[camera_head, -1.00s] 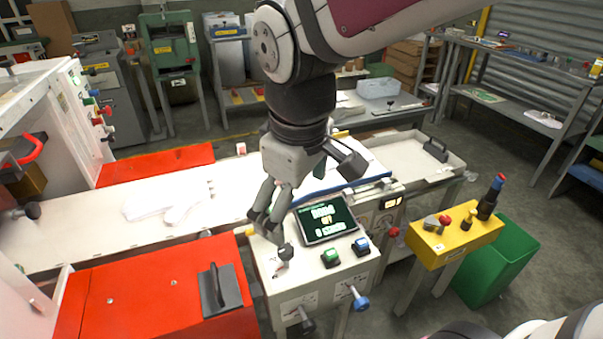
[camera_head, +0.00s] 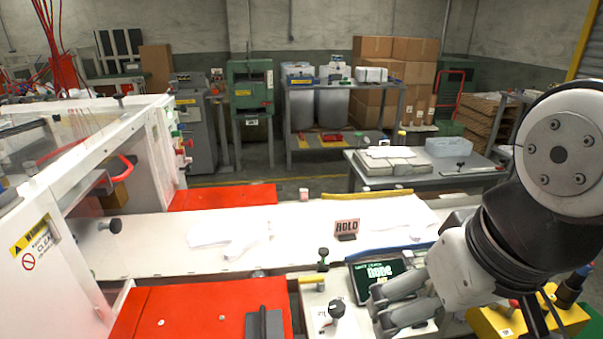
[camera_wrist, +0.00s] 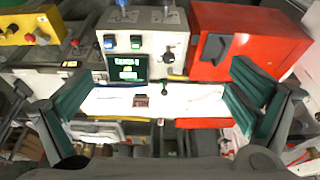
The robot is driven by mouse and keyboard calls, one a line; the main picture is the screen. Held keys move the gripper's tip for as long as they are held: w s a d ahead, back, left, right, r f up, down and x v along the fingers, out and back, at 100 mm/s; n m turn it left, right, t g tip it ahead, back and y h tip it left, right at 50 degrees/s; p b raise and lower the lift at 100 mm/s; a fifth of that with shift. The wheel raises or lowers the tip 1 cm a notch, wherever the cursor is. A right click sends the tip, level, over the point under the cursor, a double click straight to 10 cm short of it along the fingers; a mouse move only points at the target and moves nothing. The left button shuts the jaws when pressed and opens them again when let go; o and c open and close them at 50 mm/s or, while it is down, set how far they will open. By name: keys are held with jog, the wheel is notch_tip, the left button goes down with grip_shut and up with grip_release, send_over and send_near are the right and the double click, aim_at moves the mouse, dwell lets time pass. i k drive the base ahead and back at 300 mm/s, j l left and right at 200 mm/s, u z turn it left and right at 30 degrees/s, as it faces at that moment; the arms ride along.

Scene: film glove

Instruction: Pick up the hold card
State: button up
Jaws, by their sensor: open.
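The hold card (camera_head: 347,227) is a small pinkish sign with the dark word HOLD, standing upright in a dark base on the white work surface (camera_head: 290,255). In the wrist view the card (camera_wrist: 140,100) is small and sits between my spread fingers, some distance beyond them. My gripper (camera_head: 385,312) is at the lower right in the head view, in front of the control panel's screen, nearer to me than the card and to its right. In the wrist view my gripper (camera_wrist: 155,115) is open, with green-lined fingers wide apart and nothing between them.
The control box has a dark screen (camera_head: 372,277) and a black knob (camera_head: 336,309) near my gripper. White gloves or film (camera_head: 232,236) lie left of the card. Red covers (camera_head: 200,312) stand at the front left.

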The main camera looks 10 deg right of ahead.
aim_at(345, 229)
jog(key=j+z, duration=0.35)
jog(key=j, duration=0.25)
jog(key=j+z, duration=0.3)
jog(key=j, duration=0.35)
